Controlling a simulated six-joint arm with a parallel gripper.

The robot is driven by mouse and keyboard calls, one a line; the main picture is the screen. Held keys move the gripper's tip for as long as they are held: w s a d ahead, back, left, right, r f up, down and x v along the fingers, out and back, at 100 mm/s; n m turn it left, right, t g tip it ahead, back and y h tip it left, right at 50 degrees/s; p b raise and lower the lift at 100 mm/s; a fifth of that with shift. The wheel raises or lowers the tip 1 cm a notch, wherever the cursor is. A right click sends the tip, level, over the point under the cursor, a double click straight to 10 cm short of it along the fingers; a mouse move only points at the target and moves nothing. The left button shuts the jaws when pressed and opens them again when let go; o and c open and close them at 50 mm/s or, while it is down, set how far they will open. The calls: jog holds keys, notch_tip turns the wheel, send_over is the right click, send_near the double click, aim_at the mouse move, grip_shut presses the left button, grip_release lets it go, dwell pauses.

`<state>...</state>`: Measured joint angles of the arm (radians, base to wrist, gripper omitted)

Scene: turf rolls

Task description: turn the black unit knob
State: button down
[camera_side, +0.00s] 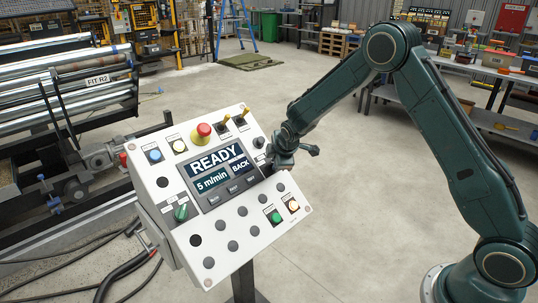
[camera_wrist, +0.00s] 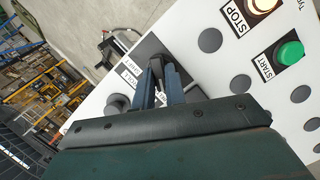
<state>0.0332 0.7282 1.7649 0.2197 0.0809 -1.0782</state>
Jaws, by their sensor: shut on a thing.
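A black knob (camera_wrist: 156,65) sits on a dark square plate (camera_wrist: 150,48) at the edge of the white control panel (camera_side: 200,262). My gripper (camera_wrist: 161,84) is shut on this knob, with one blue-grey finger on each side of it. In the side view my gripper (camera_side: 281,160) is at the panel's right edge and hides the knob. The label beside the knob is partly covered by the fingers. The knob's pointer direction cannot be told. The panel's screen (camera_side: 221,174) reads READY, 5 m/min and BACK.
A red stop button (camera_side: 204,130), yellow-tipped switches, a green knob (camera_side: 181,212) and a green START button (camera_side: 275,217) share the panel. A dark round knob (camera_wrist: 117,103) is close to my left finger. A roller machine (camera_side: 70,75) stands left. The floor right of the panel is clear.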

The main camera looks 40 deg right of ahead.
jog(key=shift+s+d+f, duration=0.1)
jog(key=shift+s+f, duration=0.05)
jog(key=shift+f, duration=0.1)
jog(key=c, duration=1.4)
grip_release()
jog(key=shift+c, duration=0.2)
jog(key=shift+r, duration=0.1)
jog(key=shift+s+a+r, duration=0.2)
jog(key=shift+a+r, duration=0.05)
jog(key=shift+r, duration=0.2)
jog(key=v, duration=1.2)
jog(key=shift+r, duration=0.45)
jog(key=shift+s, duration=0.15)
